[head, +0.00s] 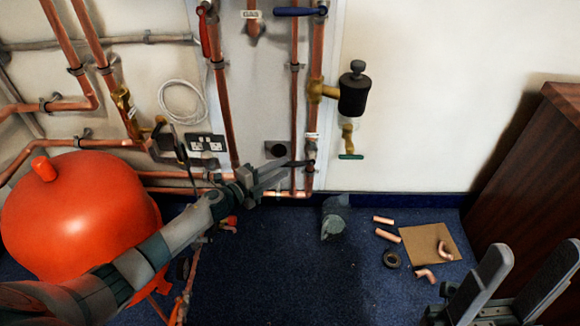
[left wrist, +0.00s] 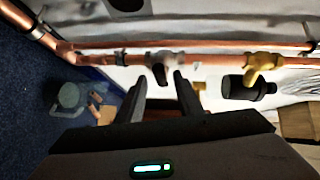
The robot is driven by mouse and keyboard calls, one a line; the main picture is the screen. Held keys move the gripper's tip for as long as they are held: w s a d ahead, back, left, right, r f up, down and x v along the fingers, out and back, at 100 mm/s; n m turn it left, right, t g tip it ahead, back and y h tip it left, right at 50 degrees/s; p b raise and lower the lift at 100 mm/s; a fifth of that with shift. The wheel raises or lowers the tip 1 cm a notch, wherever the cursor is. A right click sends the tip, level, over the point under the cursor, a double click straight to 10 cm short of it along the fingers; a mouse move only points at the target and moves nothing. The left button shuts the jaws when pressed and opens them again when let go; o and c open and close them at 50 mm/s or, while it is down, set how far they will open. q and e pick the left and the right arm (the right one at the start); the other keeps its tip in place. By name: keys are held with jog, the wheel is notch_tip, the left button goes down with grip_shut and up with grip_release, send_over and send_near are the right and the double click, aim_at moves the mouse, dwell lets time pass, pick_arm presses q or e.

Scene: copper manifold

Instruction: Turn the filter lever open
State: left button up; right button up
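The black filter (head: 354,95) sits on a brass fitting (head: 318,91) on the right-hand vertical copper pipe. A valve (head: 310,149) with a dark lever (head: 300,163) is lower on that pipe, below a white tag. My left gripper (head: 290,170) is at this lever, its fingers overlapping it in the head view. In the left wrist view the fingers are apart, with the grey valve (left wrist: 162,66) just beyond the gap between them. I cannot tell whether they touch the lever. The filter (left wrist: 245,88) is to the right there. My right gripper (head: 515,285) is open and empty at the lower right.
A blue lever (head: 300,11) and a red lever (head: 205,35) are higher up. A large red tank (head: 80,220) is under my left arm. Copper offcuts (head: 388,235), a black ring (head: 392,259) and cardboard (head: 420,245) lie on the blue floor. A wooden cabinet (head: 540,170) stands right.

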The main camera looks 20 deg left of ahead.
aim_at(287, 166)
pick_arm(q)
jog(key=shift+b+x, duration=0.5)
jog(key=shift+x, duration=1.85)
jog(key=shift+s, duration=0.1)
jog(key=shift+c, duration=0.6)
grip_shut()
